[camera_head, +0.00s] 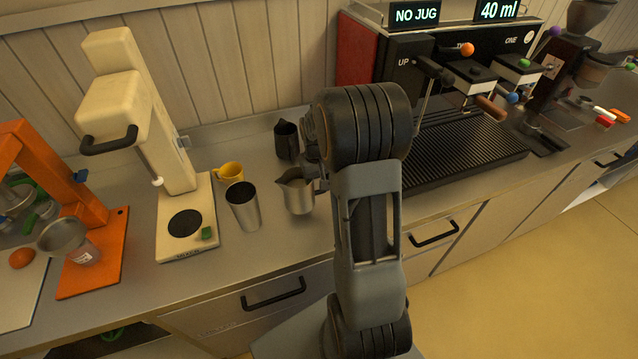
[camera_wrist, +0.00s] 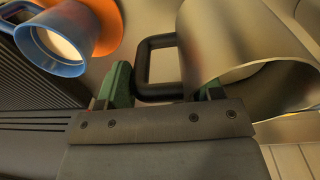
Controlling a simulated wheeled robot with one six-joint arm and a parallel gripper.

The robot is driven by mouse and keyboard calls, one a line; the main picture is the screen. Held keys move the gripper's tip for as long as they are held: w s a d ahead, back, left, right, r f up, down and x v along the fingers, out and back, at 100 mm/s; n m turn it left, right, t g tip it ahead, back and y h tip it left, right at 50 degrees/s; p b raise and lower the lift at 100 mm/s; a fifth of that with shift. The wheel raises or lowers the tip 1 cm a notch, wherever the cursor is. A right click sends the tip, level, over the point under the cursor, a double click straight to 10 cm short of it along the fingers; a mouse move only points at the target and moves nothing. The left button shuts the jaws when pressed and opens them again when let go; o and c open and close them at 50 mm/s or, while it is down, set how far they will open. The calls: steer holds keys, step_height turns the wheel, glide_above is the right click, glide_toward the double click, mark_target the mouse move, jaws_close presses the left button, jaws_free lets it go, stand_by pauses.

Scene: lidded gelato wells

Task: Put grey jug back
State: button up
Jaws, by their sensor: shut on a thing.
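The grey jug (camera_head: 298,192) is a metal pitcher with a pouring lip, left of my arm near the counter's front. In the wrist view the jug (camera_wrist: 235,40) shows large at the right, with a pale surface visible inside. Its black loop handle (camera_wrist: 158,42) lies between the green-padded fingers of my gripper (camera_wrist: 163,88), which is shut on it. In the head view the gripper is mostly hidden by my arm. I cannot tell whether the jug's base touches the counter.
A tall metal cup (camera_head: 243,207), a yellow mug (camera_head: 230,173) and a black jug (camera_head: 287,140) stand close to the jug. The cream mixer (camera_head: 140,115) is at left. The coffee machine's ribbed drip tray (camera_head: 465,150) is at right. A blue-rimmed cup (camera_wrist: 62,40) shows in the wrist view.

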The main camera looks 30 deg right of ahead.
steer(key=shift+w+f, duration=0.3)
steer(key=shift+f, duration=0.15)
steer(key=shift+f+p, duration=0.3)
steer(key=shift+f, duration=1.2)
steer(key=shift+f, duration=0.15)
steer(key=o, duration=1.1)
